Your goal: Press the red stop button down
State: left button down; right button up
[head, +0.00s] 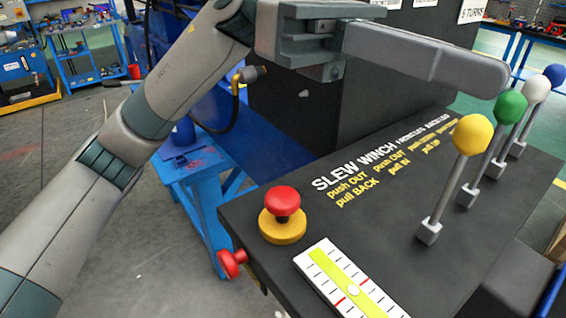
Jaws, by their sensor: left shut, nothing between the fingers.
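The red stop button (282,200) is a mushroom head on a short dark stem over a round yellow base (282,230). It stands upright near the left corner of the dark control panel (360,225), and a gap shows between head and base. My left gripper (490,78) is shut and empty. It is at the top of the view, pointing right, above the panel's far side and apart from the button. Nothing covers the button. My right gripper is not in view.
Levers with yellow (473,135), green (509,107), white (537,89) and blue (554,75) knobs stand on the panel's right. A white and yellow level gauge (345,285) lies in front.

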aim_at(283, 195)
pick_arm(q)
jog(key=w+a+m+t+y, duration=0.2)
jog(key=w+a+t+y, duration=0.3)
jog(key=a+t+y, duration=0.7)
jog(key=shift+w+r+t, duration=0.15)
jog(key=shift+r+t, duration=0.25)
jog(key=shift+f, duration=0.1)
